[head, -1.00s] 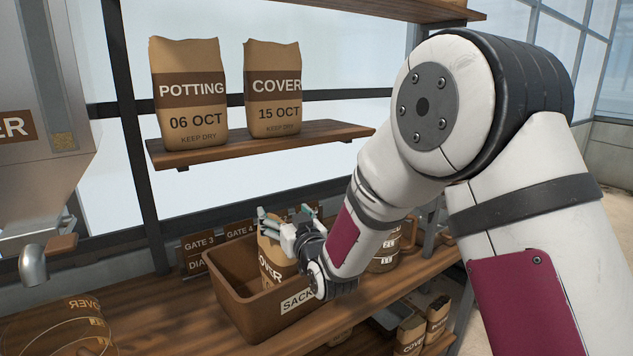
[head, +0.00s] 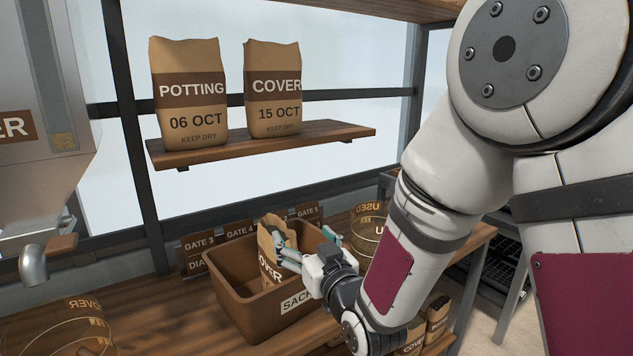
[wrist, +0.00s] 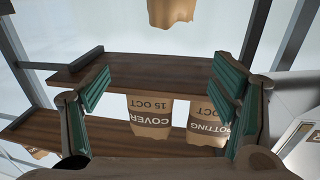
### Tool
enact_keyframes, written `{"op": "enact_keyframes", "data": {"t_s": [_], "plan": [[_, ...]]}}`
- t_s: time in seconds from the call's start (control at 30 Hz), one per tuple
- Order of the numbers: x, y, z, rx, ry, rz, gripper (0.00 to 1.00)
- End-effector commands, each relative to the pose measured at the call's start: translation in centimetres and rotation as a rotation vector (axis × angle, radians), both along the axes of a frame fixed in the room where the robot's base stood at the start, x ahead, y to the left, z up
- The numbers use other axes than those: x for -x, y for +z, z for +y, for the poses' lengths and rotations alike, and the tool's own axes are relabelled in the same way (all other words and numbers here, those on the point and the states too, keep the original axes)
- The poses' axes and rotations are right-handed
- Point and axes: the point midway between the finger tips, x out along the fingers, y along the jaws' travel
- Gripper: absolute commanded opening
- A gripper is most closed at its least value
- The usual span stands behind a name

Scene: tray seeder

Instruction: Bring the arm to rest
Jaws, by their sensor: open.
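My gripper (head: 306,240) is open, over the right side of the brown bin marked SACK (head: 240,313). A tan COVER sack (head: 268,262) stands in the bin, leaning a little, to the left of my gripper. One teal finger overlaps the sack in the head view; I cannot tell whether they touch. In the wrist view my gripper (wrist: 158,100) shows its green pads wide apart with nothing held between them. My arm reaches in from the right, bent at the elbow.
POTTING (head: 188,110) and COVER (head: 274,115) sacks stand on the upper shelf (head: 260,143). A round USED container (head: 368,232) stands behind my gripper. GATE signs (head: 240,230) stand behind the bin. A metal hopper (head: 45,120) is at the left. More sacks (head: 437,315) sit lower right.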

Motion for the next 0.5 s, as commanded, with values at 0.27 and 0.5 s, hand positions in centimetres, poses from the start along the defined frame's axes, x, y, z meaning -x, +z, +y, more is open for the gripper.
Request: {"op": "enact_keyframes", "data": {"t_s": [0.27,0.5], "plan": [[0.4,1.9,-2.4,0.063,-0.043,0.094,0.79],[3.8,4.5,-8.3,0.176,-0.144,0.332,0.79]]}}
